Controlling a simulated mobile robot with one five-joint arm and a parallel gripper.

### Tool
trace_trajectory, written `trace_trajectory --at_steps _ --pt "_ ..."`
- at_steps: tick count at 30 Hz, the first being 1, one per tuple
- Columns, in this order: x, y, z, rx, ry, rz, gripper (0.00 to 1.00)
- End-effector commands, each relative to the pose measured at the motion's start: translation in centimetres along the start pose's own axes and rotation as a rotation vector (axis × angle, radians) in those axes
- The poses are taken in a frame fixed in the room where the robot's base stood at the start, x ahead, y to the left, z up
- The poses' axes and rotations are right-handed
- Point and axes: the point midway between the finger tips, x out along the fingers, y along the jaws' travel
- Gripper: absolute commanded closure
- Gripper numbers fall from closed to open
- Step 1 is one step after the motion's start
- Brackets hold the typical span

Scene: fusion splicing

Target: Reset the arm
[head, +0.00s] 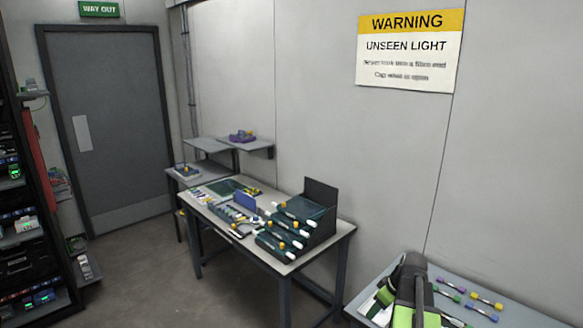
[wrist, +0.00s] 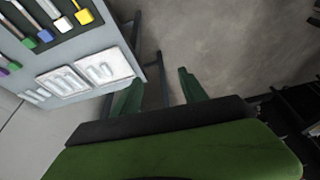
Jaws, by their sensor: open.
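My arm (head: 408,290), black and green, shows at the bottom right of the head view, over the left end of the near table. In the wrist view my gripper (wrist: 158,82) has its two green fingers spread apart with nothing between them. Bare floor (wrist: 225,45) shows beyond the fingers. The left finger is close to the edge of a light tabletop in that view; I cannot tell whether it touches. The gripper's fingers cannot be made out clearly in the head view.
The near table (head: 533,312) holds several coloured connector pieces (head: 486,300). In the wrist view, white trays (wrist: 63,80) lie by a table edge. A workbench (head: 338,232) with stacked dark trays stands mid-room. A dark rack (head: 40,240) stands at left. Floor is clear between rack and workbench.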

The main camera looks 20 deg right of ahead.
Motion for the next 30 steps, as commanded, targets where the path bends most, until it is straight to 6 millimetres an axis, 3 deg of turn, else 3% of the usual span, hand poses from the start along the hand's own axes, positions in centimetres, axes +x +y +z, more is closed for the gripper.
trace_trajectory --at_steps 1,3,6,9,14,18,24,30 --pt "1.4 -3.5 -3.1 -0.059 -0.011 -0.026 0.49" --pt "2.9 -8.3 -6.7 -0.125 -0.034 -0.057 0.49" --pt "4.8 -15.6 -10.8 -0.198 -0.073 -0.095 0.49" --pt "6.1 -22.4 -13.4 -0.245 -0.115 -0.119 0.49" --pt "7.1 -31.5 -15.0 -0.261 -0.185 -0.128 0.49" --pt "7.2 -37.8 -14.3 -0.187 -0.261 -0.094 0.49" --pt "6.4 -36.8 -11.7 0.137 -0.340 0.018 0.49" --pt "6.3 -36.6 -11.4 0.282 -0.353 0.049 0.49"
